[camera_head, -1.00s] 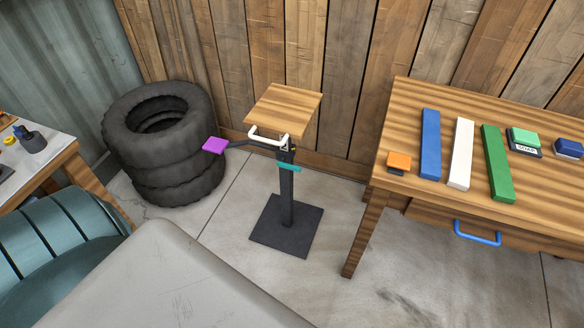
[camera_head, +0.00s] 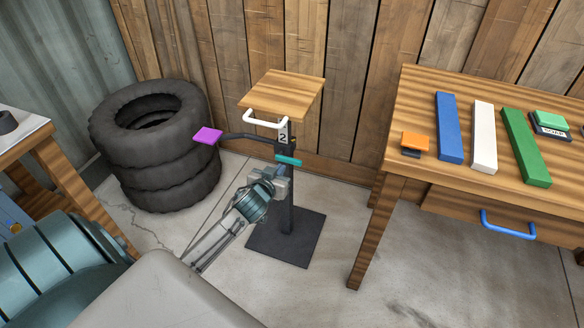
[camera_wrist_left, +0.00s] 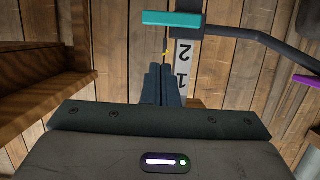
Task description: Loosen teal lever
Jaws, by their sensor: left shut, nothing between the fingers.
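The teal lever (camera_head: 288,161) sticks out sideways from the post of a small stand with a wooden top (camera_head: 284,95). It also shows in the left wrist view as a teal bar (camera_wrist_left: 172,19) at the top. My left gripper (camera_head: 278,176) is shut and empty, just below the lever in the head view. In the wrist view its closed fingers (camera_wrist_left: 162,84) point toward the post, and a gap shows between them and the lever. A scale strip (camera_wrist_left: 183,62) with the numbers 1 and 2 runs along the post. My right gripper is not in view.
A purple pad (camera_head: 208,136) on a dark curved arm and a white handle (camera_head: 265,119) belong to the stand. Stacked tyres (camera_head: 155,148) stand left. A wooden workbench (camera_head: 395,150) with coloured bars stands right. Floor around the base plate (camera_head: 285,240) is clear.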

